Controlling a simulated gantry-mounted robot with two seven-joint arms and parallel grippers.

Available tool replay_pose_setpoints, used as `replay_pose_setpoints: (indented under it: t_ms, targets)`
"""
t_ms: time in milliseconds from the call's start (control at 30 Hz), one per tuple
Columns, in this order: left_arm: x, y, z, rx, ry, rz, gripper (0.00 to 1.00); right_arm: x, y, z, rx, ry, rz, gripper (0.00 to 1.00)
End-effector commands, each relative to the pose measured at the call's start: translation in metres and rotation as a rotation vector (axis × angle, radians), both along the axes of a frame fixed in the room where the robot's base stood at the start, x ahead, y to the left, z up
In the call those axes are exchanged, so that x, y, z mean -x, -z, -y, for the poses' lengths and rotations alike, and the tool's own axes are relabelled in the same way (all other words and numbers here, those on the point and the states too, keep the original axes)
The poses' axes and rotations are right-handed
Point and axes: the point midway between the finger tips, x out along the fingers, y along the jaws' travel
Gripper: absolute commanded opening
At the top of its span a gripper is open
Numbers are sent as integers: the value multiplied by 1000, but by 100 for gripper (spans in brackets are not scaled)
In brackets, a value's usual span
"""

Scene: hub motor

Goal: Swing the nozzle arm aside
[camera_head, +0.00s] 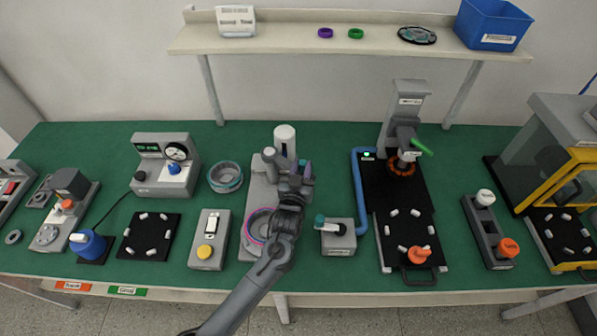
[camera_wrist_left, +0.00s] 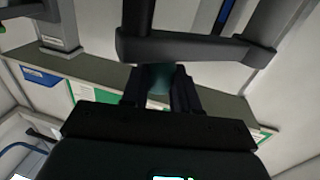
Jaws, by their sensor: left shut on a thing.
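The nozzle arm's station has a grey base (camera_head: 250,243), a white cylinder (camera_head: 285,138) at the back and a pink-rimmed ring (camera_head: 258,226) at the front. My left gripper (camera_head: 300,172) is over the back of this station, and my forearm covers part of it. In the left wrist view my left gripper (camera_wrist_left: 160,90) is shut on a dim teal piece (camera_wrist_left: 160,78), which looks like the grip of the nozzle arm. A dark bar (camera_wrist_left: 190,48), apparently the nozzle arm, crosses just beyond the fingertips. My right gripper is not in view.
A teal-banded ring (camera_head: 225,177) lies left of the station. A small grey box with a teal knob (camera_head: 338,238) stands close on its right. A blue pipe (camera_head: 358,185) and a press with a green handle (camera_head: 421,147) stand farther right. A shelf (camera_head: 290,37) spans the back.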

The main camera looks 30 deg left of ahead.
Motion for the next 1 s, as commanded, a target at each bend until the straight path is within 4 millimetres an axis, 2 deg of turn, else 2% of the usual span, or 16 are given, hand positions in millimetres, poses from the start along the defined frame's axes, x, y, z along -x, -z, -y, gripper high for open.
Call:
replay_pose_setpoints:
  t_ms: [33, 500, 533, 667, 1000]
  targets:
    - [-2, 6, -3, 1, -5, -13, 0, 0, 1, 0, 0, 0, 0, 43]
    - [-3, 8, -4, 2, -4, -18, 0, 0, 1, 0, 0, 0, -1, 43]
    - [-3, 8, -4, 2, -4, -18, 32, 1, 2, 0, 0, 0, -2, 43]
    - [-3, 7, -3, 1, -3, -16, 52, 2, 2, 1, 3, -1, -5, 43]
    - [-1, 5, -1, 1, -1, -11, 53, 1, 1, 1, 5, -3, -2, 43]
